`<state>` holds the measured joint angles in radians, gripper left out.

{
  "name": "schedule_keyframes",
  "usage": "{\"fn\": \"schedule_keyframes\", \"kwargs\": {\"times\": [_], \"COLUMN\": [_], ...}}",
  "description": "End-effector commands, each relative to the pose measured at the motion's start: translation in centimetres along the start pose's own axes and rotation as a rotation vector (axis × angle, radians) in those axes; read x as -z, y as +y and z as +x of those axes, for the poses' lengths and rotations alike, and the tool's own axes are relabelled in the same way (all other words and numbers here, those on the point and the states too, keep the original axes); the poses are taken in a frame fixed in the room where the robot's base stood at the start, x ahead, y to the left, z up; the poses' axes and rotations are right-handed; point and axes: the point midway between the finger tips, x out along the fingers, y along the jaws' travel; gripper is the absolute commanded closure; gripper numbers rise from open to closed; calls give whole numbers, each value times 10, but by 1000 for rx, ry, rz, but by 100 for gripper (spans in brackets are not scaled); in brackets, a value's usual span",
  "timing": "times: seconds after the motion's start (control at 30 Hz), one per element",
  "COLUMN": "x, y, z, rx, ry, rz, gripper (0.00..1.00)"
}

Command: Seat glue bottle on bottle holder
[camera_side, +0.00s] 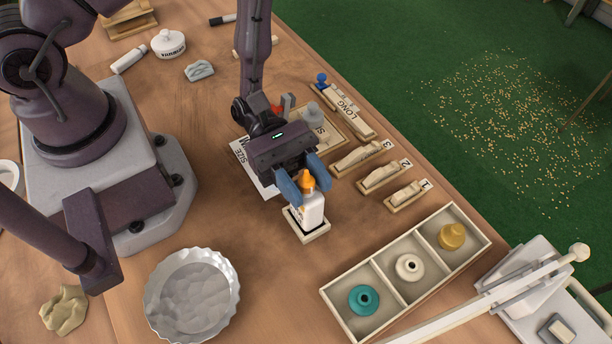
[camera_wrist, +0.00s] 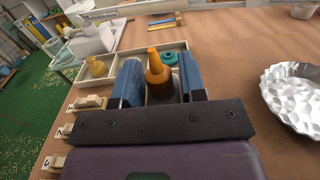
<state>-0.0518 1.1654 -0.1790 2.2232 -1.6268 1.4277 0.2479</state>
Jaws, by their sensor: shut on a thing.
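The glue bottle (camera_side: 312,208) is white with an orange nozzle and stands upright in the side view. My gripper (camera_side: 304,188) is shut on it near its top, with a blue finger on each side. In the wrist view the orange nozzle (camera_wrist: 155,70) rises between the two fingers (camera_wrist: 160,82), and the body below is mostly hidden. The bottle holder (camera_side: 307,233) is a small cream square base directly beneath the bottle. The bottle's lower end appears at or within the holder; I cannot tell whether it rests fully on it.
A three-compartment tray (camera_side: 336,298) with teal, white and yellow pieces lies to the right. A crinkled metal bowl (camera_side: 228,290) is at lower left. Numbered wooden blocks (camera_side: 381,176) lie beyond the gripper. Bare table lies between bowl and holder.

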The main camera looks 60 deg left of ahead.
Motion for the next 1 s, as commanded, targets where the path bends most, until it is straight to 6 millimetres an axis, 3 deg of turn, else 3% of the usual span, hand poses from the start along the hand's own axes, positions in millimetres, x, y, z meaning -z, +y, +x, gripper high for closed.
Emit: {"fn": "schedule_keyframes", "kwargs": {"times": [1.0], "x": [15], "y": [0], "z": [0], "rx": [0], "ry": [-1], "rz": [0], "gripper": [100]}}
